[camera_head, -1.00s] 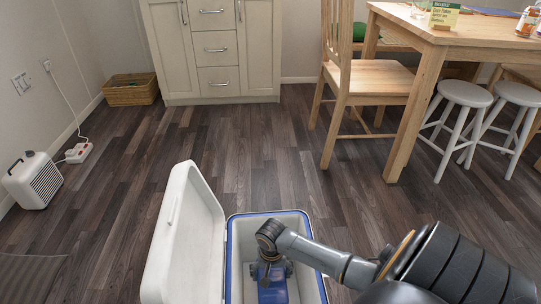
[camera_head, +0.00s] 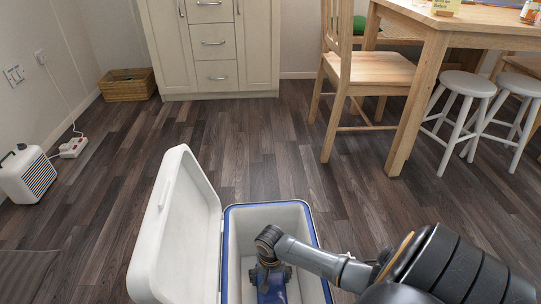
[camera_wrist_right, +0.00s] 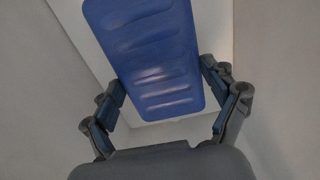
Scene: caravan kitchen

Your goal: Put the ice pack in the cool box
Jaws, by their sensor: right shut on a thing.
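The cool box (camera_head: 313,230) stands open on the floor at the bottom middle of the head view. It has white inner walls and a blue rim. Its white lid (camera_head: 178,235) is swung up to the left. My right gripper (camera_head: 270,277) reaches down inside the box and is shut on the blue ice pack (camera_head: 273,292). In the right wrist view the ribbed ice pack (camera_wrist_right: 150,60) lies between the two fingers (camera_wrist_right: 163,82), which meet its side edges. Pale box walls surround it. Whether the pack touches the box floor is unclear. My left gripper is out of view.
A wooden chair (camera_head: 365,72), a table (camera_head: 425,35) and white stools (camera_head: 465,85) stand at the upper right. A white heater (camera_head: 27,175) and a power strip (camera_head: 74,147) are at the left. The floor beyond the box is clear.

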